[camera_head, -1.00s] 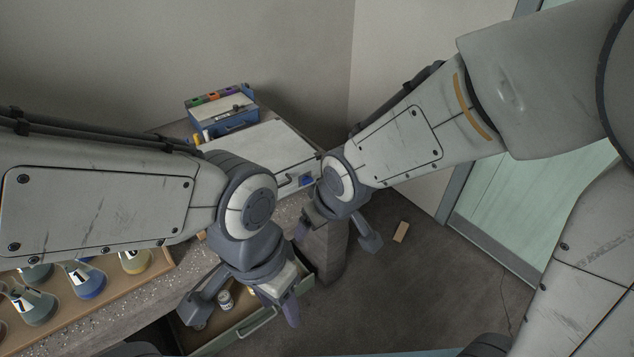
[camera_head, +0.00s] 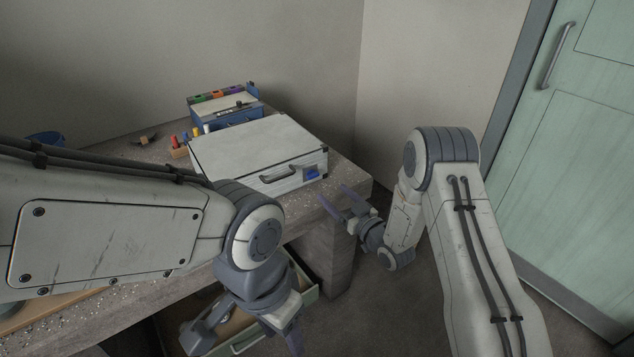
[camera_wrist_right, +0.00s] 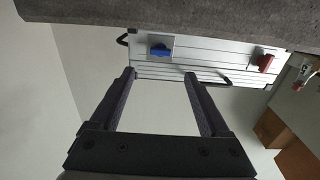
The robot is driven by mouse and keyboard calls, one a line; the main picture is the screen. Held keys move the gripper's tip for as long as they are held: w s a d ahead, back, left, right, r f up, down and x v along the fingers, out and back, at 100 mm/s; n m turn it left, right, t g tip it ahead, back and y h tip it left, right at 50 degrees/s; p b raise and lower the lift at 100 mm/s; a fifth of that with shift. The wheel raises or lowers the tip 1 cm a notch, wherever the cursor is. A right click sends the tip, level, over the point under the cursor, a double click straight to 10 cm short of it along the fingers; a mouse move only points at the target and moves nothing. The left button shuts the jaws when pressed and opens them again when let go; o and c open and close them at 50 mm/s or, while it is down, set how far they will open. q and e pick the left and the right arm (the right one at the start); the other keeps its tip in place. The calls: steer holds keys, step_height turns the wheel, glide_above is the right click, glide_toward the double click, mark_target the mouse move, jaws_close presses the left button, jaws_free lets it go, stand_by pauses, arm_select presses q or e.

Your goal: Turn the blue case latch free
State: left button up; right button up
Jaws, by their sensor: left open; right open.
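A silver-white case (camera_head: 255,146) lies closed on the concrete bench. Its blue latch (camera_head: 311,174) is on the front face near the right corner, right of the dark handle (camera_head: 285,172). In the right wrist view the blue latch (camera_wrist_right: 160,52) appears just beyond and between my fingertips, untouched. A red latch (camera_wrist_right: 264,63) shows further right there; my left arm seems to hide it in the head view. My right gripper (camera_head: 335,196) is open and empty, off the bench's front edge, pointing toward the case. My left gripper (camera_head: 243,335) is open over the drawer.
An open drawer (camera_head: 309,295) sticks out below the bench front. A green door (camera_head: 575,150) is at the right.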

mark_target(314, 176)
steer(key=x, duration=0.9)
steer(key=shift+w+a, duration=0.1)
jaws_close()
